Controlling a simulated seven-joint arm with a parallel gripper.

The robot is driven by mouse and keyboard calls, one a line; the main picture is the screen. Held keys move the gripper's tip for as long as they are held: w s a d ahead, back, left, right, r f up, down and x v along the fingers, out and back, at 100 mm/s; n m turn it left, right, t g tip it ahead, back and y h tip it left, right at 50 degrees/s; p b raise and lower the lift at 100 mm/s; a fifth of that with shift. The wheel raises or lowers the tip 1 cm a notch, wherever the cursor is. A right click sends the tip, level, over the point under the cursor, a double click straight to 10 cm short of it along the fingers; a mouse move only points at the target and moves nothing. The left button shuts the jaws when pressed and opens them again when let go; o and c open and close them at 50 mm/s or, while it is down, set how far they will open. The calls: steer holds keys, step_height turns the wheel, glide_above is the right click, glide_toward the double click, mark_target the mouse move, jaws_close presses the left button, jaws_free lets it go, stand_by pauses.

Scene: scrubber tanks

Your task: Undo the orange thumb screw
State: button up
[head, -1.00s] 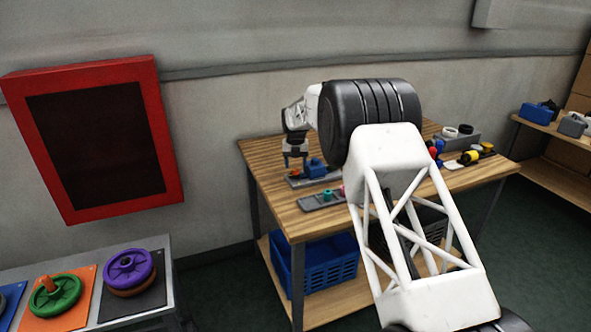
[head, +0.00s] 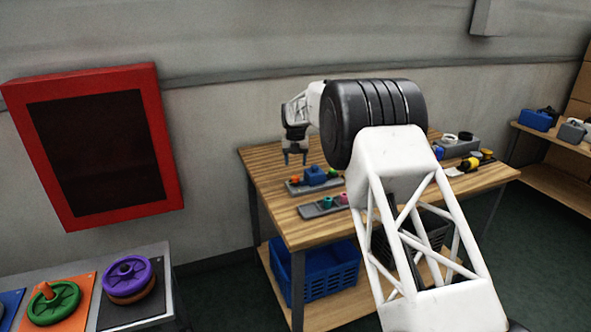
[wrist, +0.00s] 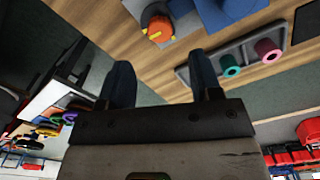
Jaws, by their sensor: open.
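The orange thumb screw (head: 295,180) sits at the left end of a grey plate on the wooden table, beside a blue block (head: 315,177). In the wrist view the orange screw (wrist: 157,22) has a yellow mark on its head and shows at the top, beyond the fingertips. My gripper (head: 296,160) is above the plate's left end, apart from the screw. In the wrist view my gripper (wrist: 160,68) has its two dark fingers spread with nothing between them.
A second grey tray (head: 312,210) with a teal piece (head: 327,202) and a pink piece (head: 344,198) lies nearer the table's front edge. A green piece (head: 334,173) is right of the blue block. A blue crate (head: 318,270) stands on the lower shelf.

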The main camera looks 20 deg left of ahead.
steer(key=m, duration=0.5)
steer(key=shift+r, duration=0.1)
steer(key=m, duration=0.8)
steer(key=shift+r, duration=0.15)
steer(key=m, duration=0.4)
steer(key=shift+m, duration=0.3)
steer(key=m, duration=0.4)
steer(key=shift+r, duration=0.1)
steer(key=m, duration=0.5)
steer(key=shift+m, duration=0.3)
steer(key=m, duration=0.4)
steer(key=shift+r, duration=0.1)
steer(key=m, duration=0.4)
steer(key=shift+m, duration=0.3)
